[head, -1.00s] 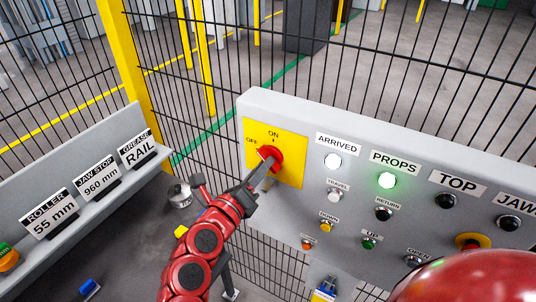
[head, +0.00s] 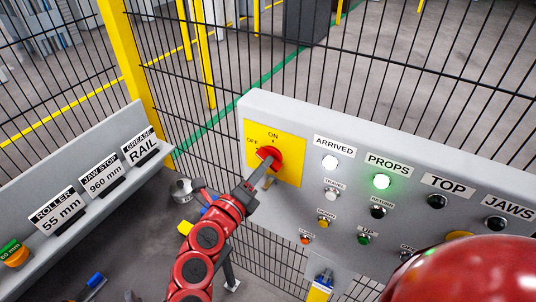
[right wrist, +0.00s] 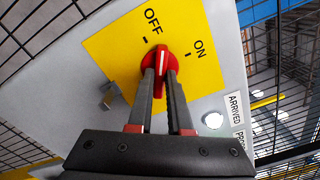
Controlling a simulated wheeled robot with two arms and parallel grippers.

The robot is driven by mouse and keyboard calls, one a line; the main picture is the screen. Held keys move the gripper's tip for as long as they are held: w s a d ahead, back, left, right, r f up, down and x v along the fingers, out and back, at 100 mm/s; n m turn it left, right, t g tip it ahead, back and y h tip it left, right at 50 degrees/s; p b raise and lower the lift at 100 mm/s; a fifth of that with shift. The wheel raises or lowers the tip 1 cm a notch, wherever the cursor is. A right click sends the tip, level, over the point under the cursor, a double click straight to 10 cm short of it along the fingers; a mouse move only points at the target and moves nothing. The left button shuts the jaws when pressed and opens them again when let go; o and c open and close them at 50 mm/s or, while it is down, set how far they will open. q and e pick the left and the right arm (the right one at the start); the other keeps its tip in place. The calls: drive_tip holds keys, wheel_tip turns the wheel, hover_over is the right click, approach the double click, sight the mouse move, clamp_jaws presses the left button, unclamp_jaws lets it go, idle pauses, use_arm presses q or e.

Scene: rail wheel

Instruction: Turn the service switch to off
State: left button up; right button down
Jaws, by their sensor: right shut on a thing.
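The service switch (head: 270,155) is a red rotary knob on a yellow plate (head: 291,169) marked OFF at left and ON at top. The plate sits at the left end of the grey control panel. My right gripper (head: 263,165) reaches it from below left and is shut on the knob. In the right wrist view, the two fingers (right wrist: 160,85) straddle the red handle (right wrist: 162,56). The handle's white line points between the OFF and ON marks. The fingers hide part of the knob. My left gripper is not in view.
The panel (head: 352,124) carries several lamps and buttons, including a lit green PROPS lamp (head: 381,181). A black wire fence stands behind it. A sloped grey shelf (head: 25,193) with label signs is at left. A small metal part (head: 181,189) lies near my arm.

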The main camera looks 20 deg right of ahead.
drive_tip(key=shift+n+p, duration=1.1)
drive_tip(key=n, duration=0.3)
drive_tip(key=shift+n, duration=0.4)
drive_tip(key=c, duration=0.7)
unclamp_jaws()
drive_tip(key=shift+a, duration=0.1)
drive_tip(key=shift+v, duration=3.5)
